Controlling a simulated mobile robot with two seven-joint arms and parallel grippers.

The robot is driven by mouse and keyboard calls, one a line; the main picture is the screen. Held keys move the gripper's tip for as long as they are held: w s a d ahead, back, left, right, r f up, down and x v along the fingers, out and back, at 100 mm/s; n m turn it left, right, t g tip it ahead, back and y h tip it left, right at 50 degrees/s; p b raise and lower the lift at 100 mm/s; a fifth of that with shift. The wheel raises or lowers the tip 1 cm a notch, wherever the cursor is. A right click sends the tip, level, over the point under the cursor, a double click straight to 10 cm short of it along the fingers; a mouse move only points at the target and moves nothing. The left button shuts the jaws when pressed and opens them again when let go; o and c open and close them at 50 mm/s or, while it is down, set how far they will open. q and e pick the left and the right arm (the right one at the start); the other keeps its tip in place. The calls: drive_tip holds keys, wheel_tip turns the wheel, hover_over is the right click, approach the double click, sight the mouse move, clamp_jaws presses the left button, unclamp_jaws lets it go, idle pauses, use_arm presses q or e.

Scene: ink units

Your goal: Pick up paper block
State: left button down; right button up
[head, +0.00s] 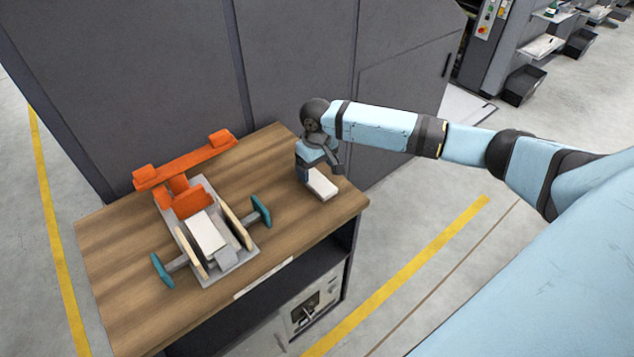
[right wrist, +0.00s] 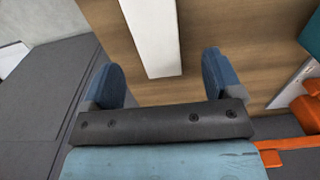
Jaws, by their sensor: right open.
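A white paper block (head: 322,185) lies on the wooden table near its right end in the head view. My right gripper (head: 318,172) is right at the block, over its far end. In the right wrist view the paper block (right wrist: 153,38) lies between the two blue fingers of my open right gripper (right wrist: 165,82), with gaps on both sides. I cannot tell whether the fingers reach down beside it. My left gripper is not in view.
A grey fixture with an orange handle (head: 185,160), teal knobs (head: 261,211) and another white block (head: 205,232) stands on the table's left part. A tall dark cabinet (head: 300,60) stands behind. Bare wooden tabletop (head: 265,160) lies between fixture and paper block.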

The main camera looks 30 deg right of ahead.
sight(317, 180)
drive_tip(key=f, duration=0.5)
drive_tip(key=shift+w+d+f, duration=0.15)
drive_tip(key=shift+w+d, duration=0.05)
drive_tip(key=c, duration=1)
drive_tip(key=shift+c, duration=0.2)
